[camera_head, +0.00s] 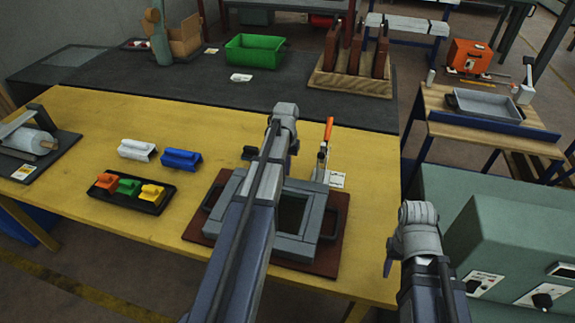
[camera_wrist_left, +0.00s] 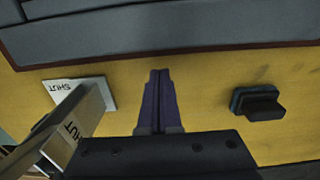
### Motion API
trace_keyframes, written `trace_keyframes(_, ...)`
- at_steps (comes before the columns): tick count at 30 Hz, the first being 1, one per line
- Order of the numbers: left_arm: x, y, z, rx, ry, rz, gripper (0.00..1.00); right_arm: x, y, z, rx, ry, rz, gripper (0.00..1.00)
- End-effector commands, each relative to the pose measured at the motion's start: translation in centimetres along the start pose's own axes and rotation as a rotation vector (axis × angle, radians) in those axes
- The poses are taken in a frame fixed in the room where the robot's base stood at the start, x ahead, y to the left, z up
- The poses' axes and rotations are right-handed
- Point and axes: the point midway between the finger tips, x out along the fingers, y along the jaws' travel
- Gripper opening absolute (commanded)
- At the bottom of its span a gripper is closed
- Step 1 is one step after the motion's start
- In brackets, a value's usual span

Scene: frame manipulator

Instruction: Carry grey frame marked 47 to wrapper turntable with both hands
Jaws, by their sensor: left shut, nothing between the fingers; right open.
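The grey frame (camera_head: 233,190) lies flat on a brown board (camera_head: 322,268) with dark handles, on the yellow table. No number is readable on it. My left arm crosses in front and hides part of it. The frame's grey edge (camera_wrist_left: 180,25) also spans the top of the left wrist view. My left gripper (camera_wrist_left: 159,76) is shut and empty, above the yellow table just outside the frame and not touching it. My right gripper (camera_head: 388,265) is open and empty, right of the table; its fingers are mostly hidden. I cannot tell which thing is the wrapper turntable.
An orange-handled clamp (camera_head: 328,132) and a SHUT card (camera_wrist_left: 94,93) are beside the frame. A dark block (camera_wrist_left: 258,104) stands on the other side. A tray of coloured blocks (camera_head: 104,194) and a roll stand (camera_head: 55,153) are left. A green cabinet (camera_head: 450,185) is right.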

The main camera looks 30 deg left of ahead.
Motion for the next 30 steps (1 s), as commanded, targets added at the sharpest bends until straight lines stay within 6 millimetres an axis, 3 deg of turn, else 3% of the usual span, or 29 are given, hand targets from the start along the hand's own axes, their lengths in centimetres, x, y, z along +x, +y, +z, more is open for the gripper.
trace_keyframes(1, -0.2, 0.0, 1.3, 0.000, 0.000, 0.000, 0.00, -0.2, 0.0, 0.0, 0.000, 0.000, 0.000, 0.50)
trace_keyframes(3, -0.2, 0.0, 2.0, 0.000, 0.000, 0.000, 0.00, -0.2, 0.0, 0.0, 0.000, 0.000, 0.000, 0.50)
trace_keyframes(16, -0.2, 0.0, 2.4, 0.000, 0.000, 0.000, 0.00, -0.2, 0.0, 0.0, 0.000, 0.000, 0.000, 0.50)
trace_keyframes(20, -0.2, 0.0, 3.4, 0.000, 0.000, 0.000, 0.00, -0.2, 0.0, 0.0, 0.000, 0.000, 0.000, 0.50)
trace_keyframes(23, -0.2, 0.0, 5.3, -0.001, -0.001, 0.000, 0.00, -0.2, 0.0, 0.0, 0.000, 0.000, 0.000, 0.50)
trace_keyframes(30, -0.2, 0.0, 11.9, -0.002, -0.004, 0.000, 0.00, -0.2, 0.0, 0.0, 0.000, 0.000, 0.000, 0.50)
